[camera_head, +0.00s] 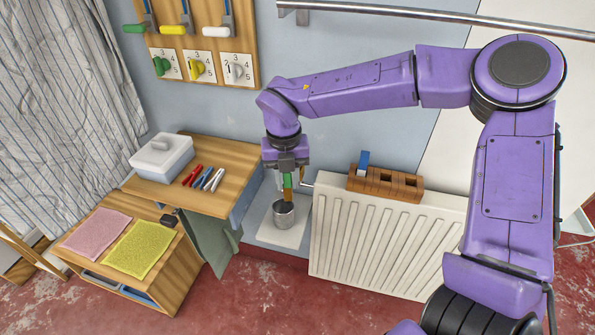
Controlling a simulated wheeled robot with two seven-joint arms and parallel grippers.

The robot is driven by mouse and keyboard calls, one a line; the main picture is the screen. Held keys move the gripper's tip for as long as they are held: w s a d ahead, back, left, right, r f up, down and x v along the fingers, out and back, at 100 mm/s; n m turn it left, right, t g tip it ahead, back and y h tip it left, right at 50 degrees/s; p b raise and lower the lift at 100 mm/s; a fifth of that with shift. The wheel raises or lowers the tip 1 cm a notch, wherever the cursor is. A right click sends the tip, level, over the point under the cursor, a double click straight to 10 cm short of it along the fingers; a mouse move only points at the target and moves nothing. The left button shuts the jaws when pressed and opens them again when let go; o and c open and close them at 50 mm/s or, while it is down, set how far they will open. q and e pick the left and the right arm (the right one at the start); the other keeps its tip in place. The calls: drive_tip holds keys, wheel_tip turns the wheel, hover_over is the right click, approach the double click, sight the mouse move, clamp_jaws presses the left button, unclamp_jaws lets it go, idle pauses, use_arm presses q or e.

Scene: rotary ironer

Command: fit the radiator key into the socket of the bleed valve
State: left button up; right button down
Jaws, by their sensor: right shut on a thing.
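My right gripper (287,172) points down beside the top left corner of the white radiator (385,235). It is shut on a small green piece (288,181), which looks like the radiator key; a brownish-yellow part shows just below it. The key's tip is too small to make out. A small pale fitting, apparently the bleed valve (308,185), sticks out at the radiator's top left corner, just right of the gripper. Its socket cannot be made out, and I cannot tell whether key and valve touch. My left gripper is not in view.
A wooden block rack (404,188) with a blue piece sits above the radiator. A wooden table (228,158) with a white box (161,157) and several pens stands left. A dial board (205,46) hangs behind.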

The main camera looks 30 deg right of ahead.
drive_tip(key=r+m, duration=0.1)
drive_tip(key=m, duration=0.1)
drive_tip(key=r+m, duration=0.1)
drive_tip(key=m, duration=0.2)
drive_tip(key=d+r+m+p, duration=0.1)
drive_tip(key=m, duration=0.1)
drive_tip(key=shift+d+m, duration=0.1)
drive_tip(key=shift+m, duration=0.3)
wheel_tip(320, 180, up, 3)
drive_tip(key=d+m+p, duration=0.2)
drive_tip(key=m, duration=1.1)
drive_tip(key=w+d+f+p, duration=0.4)
drive_tip(key=w+d, duration=0.1)
drive_tip(key=w, duration=0.3)
drive_tip(key=w+f, duration=0.1)
drive_tip(key=f, duration=0.1)
drive_tip(key=w+d+f+p, duration=0.1)
drive_tip(key=f, duration=0.2)
drive_tip(key=w+d+f, duration=0.1)
drive_tip(key=f, duration=0.2)
drive_tip(key=shift+w+d, duration=0.1)
drive_tip(key=shift+w, duration=0.25)
drive_tip(key=shift+f, duration=0.5)
drive_tip(key=c, duration=0.9)
unclamp_jaws()
